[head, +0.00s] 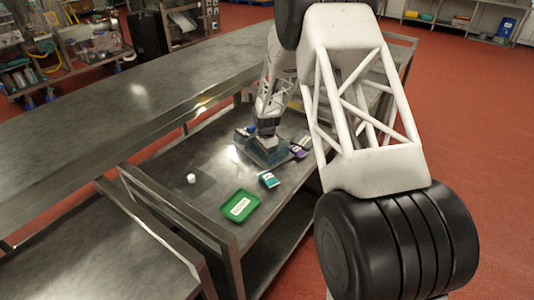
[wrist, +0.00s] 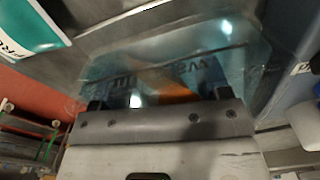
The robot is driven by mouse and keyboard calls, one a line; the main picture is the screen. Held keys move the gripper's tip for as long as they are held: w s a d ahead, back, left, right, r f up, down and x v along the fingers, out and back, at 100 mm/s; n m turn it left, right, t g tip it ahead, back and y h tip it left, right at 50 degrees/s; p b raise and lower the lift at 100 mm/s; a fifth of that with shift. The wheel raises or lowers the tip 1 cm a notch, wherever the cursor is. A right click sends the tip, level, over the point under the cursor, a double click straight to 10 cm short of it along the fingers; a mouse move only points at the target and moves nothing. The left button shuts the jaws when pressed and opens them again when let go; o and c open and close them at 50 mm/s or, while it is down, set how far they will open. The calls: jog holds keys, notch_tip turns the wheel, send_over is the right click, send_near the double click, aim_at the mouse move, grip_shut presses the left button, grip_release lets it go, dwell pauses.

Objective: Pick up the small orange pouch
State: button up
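The small orange pouch (wrist: 168,86) shows only in part in the wrist view, as an orange patch between my fingers. Translucent bluish material with dark printing (wrist: 195,62) surrounds it; I cannot tell whether it lies over or under the pouch. My gripper (wrist: 160,98) has its two dark fingertips wide apart, one on each side of the orange patch, with no visible grip on it. In the head view my gripper (head: 267,138) is low over a bluish see-through item (head: 262,156) on the steel table, and the pouch is hidden there.
A teal and white packet (head: 268,179) lies in front of the gripper; a purple packet (head: 300,148) is to its right. A long steel counter (head: 120,110) runs along the left.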

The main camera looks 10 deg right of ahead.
jog(key=shift+r, duration=0.1)
jog(key=c, duration=0.9)
jog(key=shift+o, duration=0.2)
jog(key=shift+r, duration=0.1)
jog(key=shift+w+r, duration=0.1)
jog(key=shift+r, duration=0.1)
grip_shut()
jog(key=shift+r, duration=4.8)
jog(key=shift+w, duration=0.15)
jog(key=w+d+n, duration=0.4)
jog(key=w+n, duration=0.3)
jog(key=w, duration=0.3)
jog(key=w+d+f+n, duration=0.1)
jog(key=w+d+n, duration=0.4)
jog(key=w, duration=0.6)
jog(key=shift+f+n, duration=0.15)
jog(key=shift+n, duration=0.75)
